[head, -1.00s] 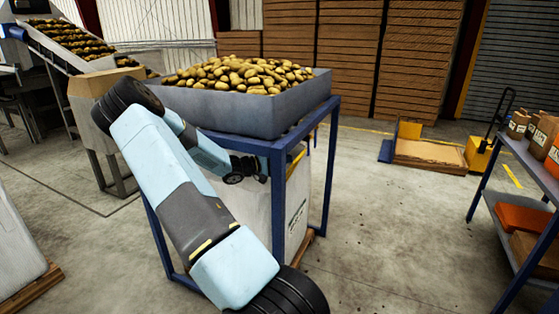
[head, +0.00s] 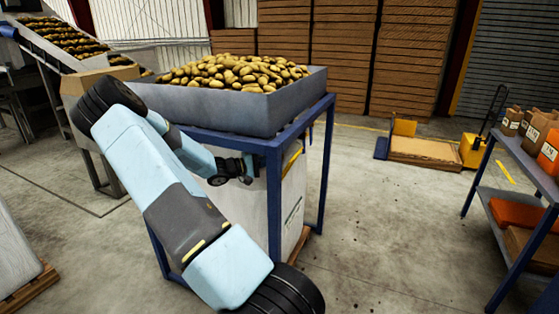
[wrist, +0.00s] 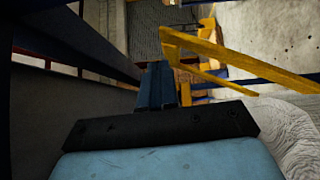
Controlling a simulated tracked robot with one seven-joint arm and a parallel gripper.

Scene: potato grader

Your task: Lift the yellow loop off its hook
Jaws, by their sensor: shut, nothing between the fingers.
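The yellow loop (wrist: 240,58) shows in the wrist view as two flat yellow strands running right from near my fingertips. In the head view, a small slanted yellow piece of it (head: 292,160) shows beside the white bag's top, just right of the blue front post. My gripper (wrist: 162,82) is shut and empty, its dark fingers just left of and below the loop strands. No strand lies between the fingers; I cannot tell whether they touch. In the head view my gripper (head: 247,170) is under the hopper, left of the post. I cannot make out the hook clearly.
A grey hopper (head: 250,108) heaped with potatoes sits on a blue frame (head: 275,205) above my gripper. A white bulk bag (head: 293,205) stands inside the frame. A shelf of paper bags (head: 500,160) stands at right. Open concrete floor lies between.

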